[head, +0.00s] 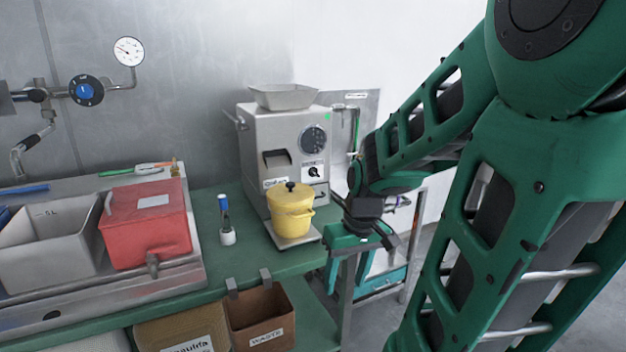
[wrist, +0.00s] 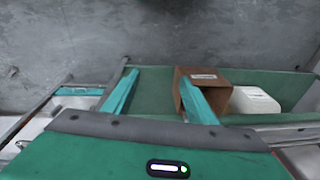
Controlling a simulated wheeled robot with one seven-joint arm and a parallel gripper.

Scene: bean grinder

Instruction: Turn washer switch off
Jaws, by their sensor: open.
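No switch in view carries a readable washer label. A grey machine (head: 275,140) with a hopper on top stands at the back of the green bench. Its front has a round dial (head: 313,139) and a small black rotary knob (head: 313,172) on a white plate. A blue round knob (head: 86,91) sits on the wall pipe at the left. My gripper (head: 352,238) is right of the machine, lower than its knob and apart from it. In the wrist view its two teal fingers (wrist: 158,85) are spread with nothing between them. My arm may hide things at the right.
A yellow lidded pot (head: 291,214) stands in front of the machine. A red box (head: 147,222) and a grey bin (head: 50,240) sit in the sink tray. A brown waste box (head: 262,318) hangs at the bench front; it also shows in the wrist view (wrist: 212,78).

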